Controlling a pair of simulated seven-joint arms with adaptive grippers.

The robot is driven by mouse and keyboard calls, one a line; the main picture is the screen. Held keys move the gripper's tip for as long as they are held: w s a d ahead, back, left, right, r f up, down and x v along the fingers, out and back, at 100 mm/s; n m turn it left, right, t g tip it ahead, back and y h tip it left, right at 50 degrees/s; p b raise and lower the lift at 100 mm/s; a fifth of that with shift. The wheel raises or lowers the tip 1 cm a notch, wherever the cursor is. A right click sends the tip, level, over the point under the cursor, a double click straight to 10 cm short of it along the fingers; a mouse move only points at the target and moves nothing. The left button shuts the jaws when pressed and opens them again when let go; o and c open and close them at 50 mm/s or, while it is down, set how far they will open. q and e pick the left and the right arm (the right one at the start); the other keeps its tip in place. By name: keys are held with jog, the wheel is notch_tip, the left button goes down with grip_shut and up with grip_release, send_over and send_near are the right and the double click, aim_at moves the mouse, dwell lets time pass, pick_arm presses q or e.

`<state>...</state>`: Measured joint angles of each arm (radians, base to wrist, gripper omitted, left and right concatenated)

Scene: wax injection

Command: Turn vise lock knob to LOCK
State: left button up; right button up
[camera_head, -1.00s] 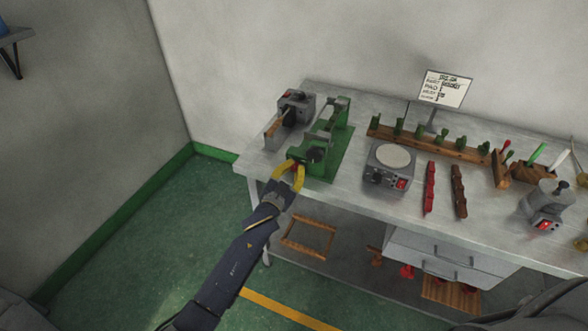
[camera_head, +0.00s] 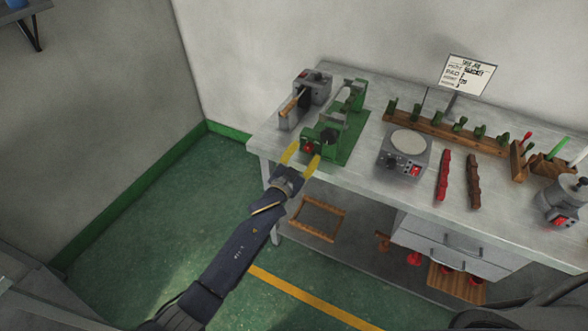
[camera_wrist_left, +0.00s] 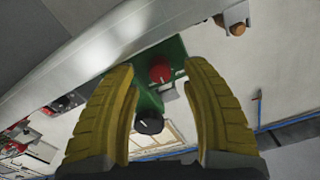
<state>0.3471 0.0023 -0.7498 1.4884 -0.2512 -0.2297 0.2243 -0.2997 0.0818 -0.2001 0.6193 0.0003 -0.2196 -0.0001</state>
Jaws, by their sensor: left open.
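The green vise (camera_head: 332,128) stands on its green plate at the left end of the workbench. A red knob (camera_head: 308,147) is on its front end; in the left wrist view the red knob (camera_wrist_left: 160,73) shows between the fingers, farther off. A black knob (camera_wrist_left: 149,122) is also on the vise there. My left gripper (camera_head: 301,151) has yellow fingers spread apart, just in front of the vise at the bench's front edge. The lock marking is too small to read. My right gripper is not in view.
A grey machine with a wooden handle (camera_head: 305,96) stands left of the vise. A grey device with a round plate (camera_head: 404,150), a red bar (camera_head: 442,175) and a brown bar (camera_head: 473,183) lie to the right. A wooden rack (camera_head: 447,130) stands behind them.

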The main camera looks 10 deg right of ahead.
pick_arm(q)
jog(key=v, duration=1)
jog(key=shift+f, duration=0.15)
